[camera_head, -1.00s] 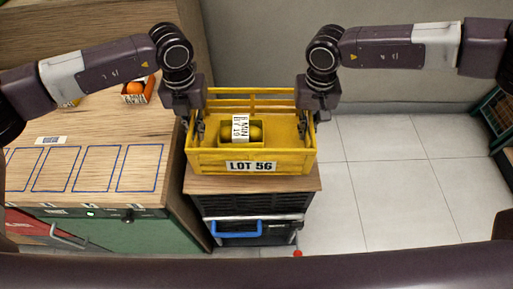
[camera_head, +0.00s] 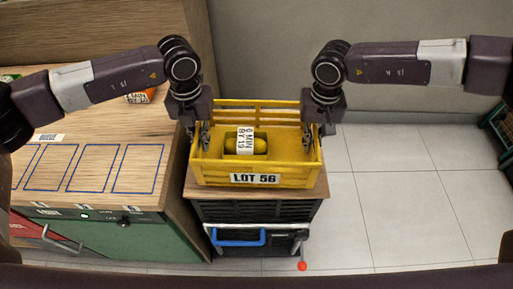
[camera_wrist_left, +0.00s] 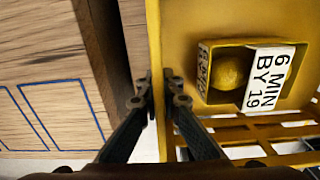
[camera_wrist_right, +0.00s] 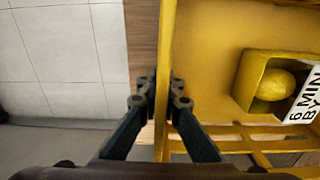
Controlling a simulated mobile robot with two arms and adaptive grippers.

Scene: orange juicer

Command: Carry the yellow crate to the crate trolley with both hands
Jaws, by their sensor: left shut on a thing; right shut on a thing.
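The yellow crate (camera_head: 205,174) is slatted, with a "LOT 56" label on its front. It is over the wooden top (camera_head: 318,188) of a dark stand; I cannot tell whether it touches it. Inside is a small yellow box (camera_head: 260,147) with yellow fruit and a "6 MIN BY 19" label. My left gripper (camera_head: 204,138) is shut on the crate's left wall, as the left wrist view (camera_wrist_left: 162,92) shows. My right gripper (camera_head: 309,137) is shut on the right wall, also in the right wrist view (camera_wrist_right: 162,90). I cannot clearly identify the crate trolley.
A wooden counter (camera_head: 90,125) with blue outlined squares stands close on the left. The stand below has a blue handle (camera_head: 237,239) and a red ball (camera_head: 302,266) near its foot. A green rack (camera_head: 498,122) is at the right edge. Tiled floor (camera_head: 385,185) on the right is clear.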

